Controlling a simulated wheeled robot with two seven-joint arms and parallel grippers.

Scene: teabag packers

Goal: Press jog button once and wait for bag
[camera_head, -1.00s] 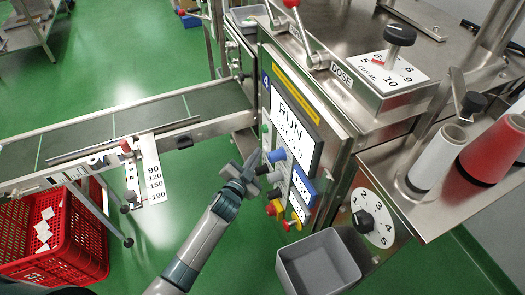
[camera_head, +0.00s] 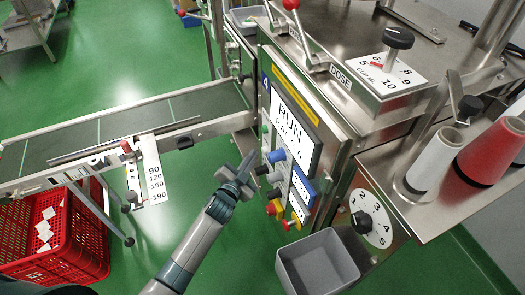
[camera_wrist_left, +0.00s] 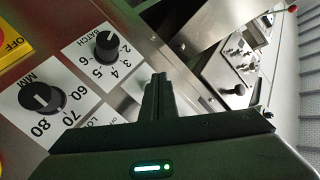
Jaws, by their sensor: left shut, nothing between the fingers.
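The machine's control panel carries a screen (camera_head: 296,118) reading RUN, with smaller text below that I cannot read clearly. Under it are a blue button (camera_head: 276,156), green buttons (camera_head: 265,129), dark knobs (camera_head: 274,193) and a red-and-yellow stop button (camera_head: 294,222). I cannot read which button is jog. My left gripper (camera_head: 247,163) is shut and empty, just left of the panel and apart from the buttons. In the left wrist view its fingers (camera_wrist_left: 158,95) are together, beside the BATCH knob (camera_wrist_left: 106,47) and the MM knob (camera_wrist_left: 40,98). My right gripper is not in view.
A conveyor belt (camera_head: 70,143) runs left from the machine, with no bag visible on it. A red crate (camera_head: 75,250) with several white bags stands below it. A grey bin (camera_head: 318,262) sits under the panel. Thread cones (camera_head: 492,152) stand at right.

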